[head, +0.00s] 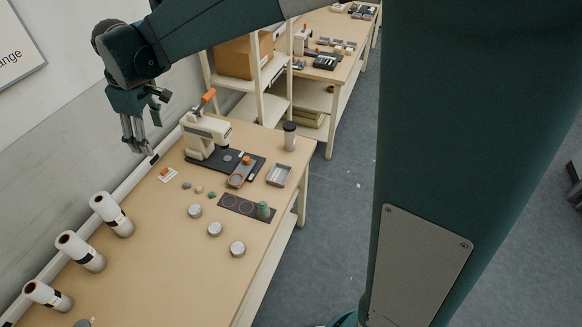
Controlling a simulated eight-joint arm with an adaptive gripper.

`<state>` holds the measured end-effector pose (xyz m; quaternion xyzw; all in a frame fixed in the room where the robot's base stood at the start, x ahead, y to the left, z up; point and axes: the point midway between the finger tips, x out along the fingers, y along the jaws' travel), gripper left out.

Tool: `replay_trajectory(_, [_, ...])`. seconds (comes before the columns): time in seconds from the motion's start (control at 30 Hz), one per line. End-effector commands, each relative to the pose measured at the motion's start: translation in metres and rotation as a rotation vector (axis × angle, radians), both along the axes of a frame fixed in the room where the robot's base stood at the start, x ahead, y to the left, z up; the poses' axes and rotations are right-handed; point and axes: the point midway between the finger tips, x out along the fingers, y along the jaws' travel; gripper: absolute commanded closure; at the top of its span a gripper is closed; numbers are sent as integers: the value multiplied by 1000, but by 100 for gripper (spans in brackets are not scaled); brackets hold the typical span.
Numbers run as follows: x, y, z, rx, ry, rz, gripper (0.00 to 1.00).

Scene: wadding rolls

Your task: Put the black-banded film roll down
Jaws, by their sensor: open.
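Each shows a dark band or label; I cannot tell which is the black-banded film roll. My gripper (138,146) hangs above the table's wall-side edge, beyond the far roll and apart from it. Its fingers point down, are open, and hold no roll that I can see.
A white press-like machine (205,130) with an orange handle stands on a dark mat. Three round tins (214,230), a dark strip (236,207) with a green piece, a metal tray (279,175) and a cup (289,138) are nearby. The table's front middle is clear.

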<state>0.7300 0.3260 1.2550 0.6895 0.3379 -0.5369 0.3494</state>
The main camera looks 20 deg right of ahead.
Motion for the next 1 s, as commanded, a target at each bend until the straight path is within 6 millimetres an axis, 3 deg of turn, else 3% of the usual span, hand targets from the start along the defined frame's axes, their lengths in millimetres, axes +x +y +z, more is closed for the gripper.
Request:
replay_trajectory(0.1, [-13,-28,13,16,-18,-58,42])
replay_trajectory(0.5, [-61,-111,42,72,-79,-249,42])
replay_trajectory(1.0, [-133,-199,55,148,-158,-485,42])
